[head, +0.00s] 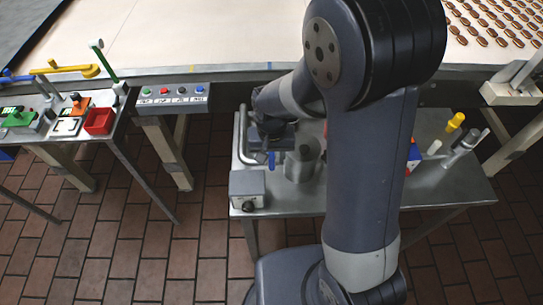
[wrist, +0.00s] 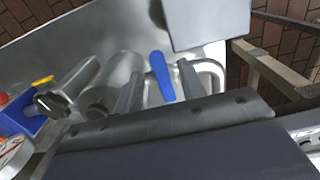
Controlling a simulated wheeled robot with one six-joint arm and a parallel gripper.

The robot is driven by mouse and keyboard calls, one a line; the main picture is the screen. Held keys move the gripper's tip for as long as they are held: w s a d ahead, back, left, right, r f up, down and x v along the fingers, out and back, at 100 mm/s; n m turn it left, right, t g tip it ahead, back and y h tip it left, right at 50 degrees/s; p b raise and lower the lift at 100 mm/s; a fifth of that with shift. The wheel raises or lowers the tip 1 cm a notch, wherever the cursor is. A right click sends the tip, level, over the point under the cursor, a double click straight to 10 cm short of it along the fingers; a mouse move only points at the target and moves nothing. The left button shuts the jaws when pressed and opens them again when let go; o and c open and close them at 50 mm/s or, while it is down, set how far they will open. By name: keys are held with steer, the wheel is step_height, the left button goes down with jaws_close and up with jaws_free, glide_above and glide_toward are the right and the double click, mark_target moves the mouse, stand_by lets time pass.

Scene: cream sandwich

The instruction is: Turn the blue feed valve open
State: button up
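The blue feed valve lever (wrist: 162,76) shows in the wrist view as a flat blue handle by a bent metal pipe (wrist: 213,68). My gripper (wrist: 159,72) is open, with one finger on each side of the lever and gaps visible on both sides. I cannot tell whether a finger touches it. In the head view the lever (head: 271,160) is a small blue strip below my gripper (head: 270,143), over the metal table (head: 340,190). The valve body is mostly hidden by my gripper and arm.
A grey box (head: 247,190) sits at the table's left front corner. A metal cylinder (wrist: 108,88) stands beside my gripper. A blue part (wrist: 22,118) and black knob (wrist: 50,103) lie further left in the wrist view. A button panel (head: 172,92) is left of the table.

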steer(key=shift+f, duration=0.5)
jaws_close()
